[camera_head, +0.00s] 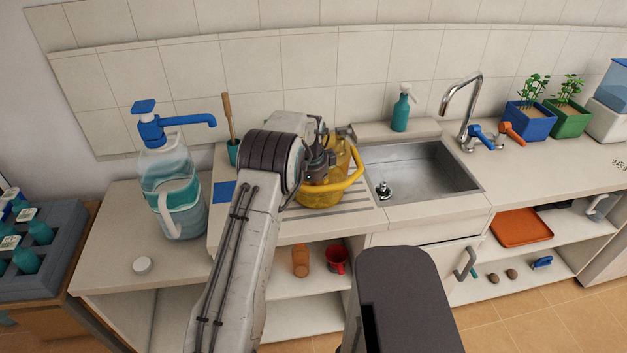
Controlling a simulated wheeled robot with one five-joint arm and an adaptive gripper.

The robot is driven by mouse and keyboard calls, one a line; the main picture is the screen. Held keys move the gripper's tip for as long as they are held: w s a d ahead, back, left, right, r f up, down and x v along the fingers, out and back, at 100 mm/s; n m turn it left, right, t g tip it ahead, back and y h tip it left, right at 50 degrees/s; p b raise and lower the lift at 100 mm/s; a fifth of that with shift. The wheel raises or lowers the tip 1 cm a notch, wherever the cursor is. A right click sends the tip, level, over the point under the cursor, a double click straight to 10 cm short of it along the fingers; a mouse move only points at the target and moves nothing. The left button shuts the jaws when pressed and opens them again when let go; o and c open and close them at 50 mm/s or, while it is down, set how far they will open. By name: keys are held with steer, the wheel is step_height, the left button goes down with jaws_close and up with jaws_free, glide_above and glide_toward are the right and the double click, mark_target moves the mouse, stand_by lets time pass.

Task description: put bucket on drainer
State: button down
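A yellow bucket (338,192) is at the drainer (361,206), the grooved counter area left of the sink. My gripper (327,165) is at the left part of the bucket's rim, partly hidden behind my own arm. Its fingers are too small and covered to tell whether they are open or closed on the rim. The bucket's left side is hidden by my arm. I cannot tell whether its base touches the drainer.
A metal sink (425,173) with a tall faucet (459,100) is to the right. A teal soap bottle (401,111) stands behind it. A large water dispenser (170,185) and a brush in a teal cup (233,151) stand left. A red mug (337,259) is on the shelf below.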

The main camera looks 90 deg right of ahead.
steer(key=shift+d+f, duration=0.1)
steer(key=c, duration=1.9)
jaws_free()
steer(key=shift+a+f, duration=0.2)
steer(key=shift+f, duration=0.1)
steer(key=o, duration=0.5)
steer(key=shift+r, duration=0.1)
